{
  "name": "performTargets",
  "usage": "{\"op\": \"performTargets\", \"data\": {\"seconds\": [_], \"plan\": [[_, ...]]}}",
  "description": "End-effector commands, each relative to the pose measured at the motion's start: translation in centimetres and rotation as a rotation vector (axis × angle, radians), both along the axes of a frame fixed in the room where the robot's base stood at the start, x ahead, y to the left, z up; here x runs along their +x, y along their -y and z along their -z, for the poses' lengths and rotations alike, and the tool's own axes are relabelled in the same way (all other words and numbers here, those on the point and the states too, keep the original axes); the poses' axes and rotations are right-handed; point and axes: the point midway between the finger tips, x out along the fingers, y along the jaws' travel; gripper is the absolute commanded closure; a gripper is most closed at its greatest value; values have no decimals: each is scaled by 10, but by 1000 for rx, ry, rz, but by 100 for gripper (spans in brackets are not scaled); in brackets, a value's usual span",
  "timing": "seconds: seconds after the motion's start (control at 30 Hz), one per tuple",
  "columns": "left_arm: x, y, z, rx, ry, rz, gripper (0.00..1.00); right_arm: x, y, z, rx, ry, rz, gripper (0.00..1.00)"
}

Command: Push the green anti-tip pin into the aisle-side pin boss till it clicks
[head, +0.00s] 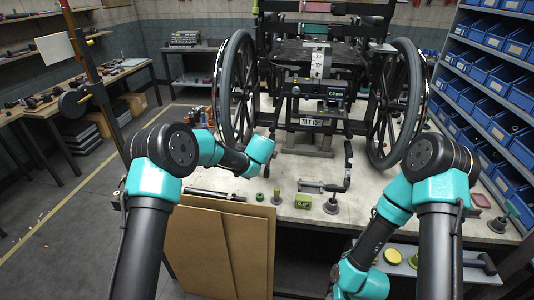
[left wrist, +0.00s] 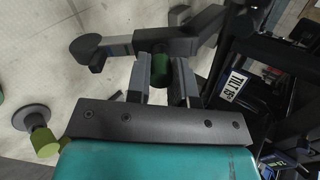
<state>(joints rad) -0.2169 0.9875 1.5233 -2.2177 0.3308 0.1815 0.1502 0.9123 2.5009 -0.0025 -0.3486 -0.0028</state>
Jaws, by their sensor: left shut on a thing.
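In the left wrist view my left gripper (left wrist: 166,82) is shut on the green pin (left wrist: 160,66), whose rounded dark green end shows between the two grey fingers. Just beyond the fingers is a dark grey bar (left wrist: 150,38) with a blue band and a rounded end piece. The pin's end overlaps or meets this bar; I cannot tell whether it is inside a boss. In the head view my left wrist reaches the left side of the wheelchair (head: 320,75), and its fingers are hidden. My right arm bends down to the bottom edge, with its gripper out of frame.
Wheelchair wheels (head: 236,88) flank the work area. Blue bins (head: 485,68) line the right side.

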Motion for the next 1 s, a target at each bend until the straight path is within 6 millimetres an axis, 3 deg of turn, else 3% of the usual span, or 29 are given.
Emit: {"op": "performTargets", "data": {"seconds": [0.3,0.33,0.63,1.0], "plan": [[2,0,1,0,0,0,100,0,0,0,0,0,0,62],[2,0,1,0,0,0,76,0,0,0,0,0,0,62],[2,0,1,0,0,0,49,0,0,0,0,0,0,62],[-2,0,-2,1,0,1,49,0,0,0,0,0,0,62]]}}
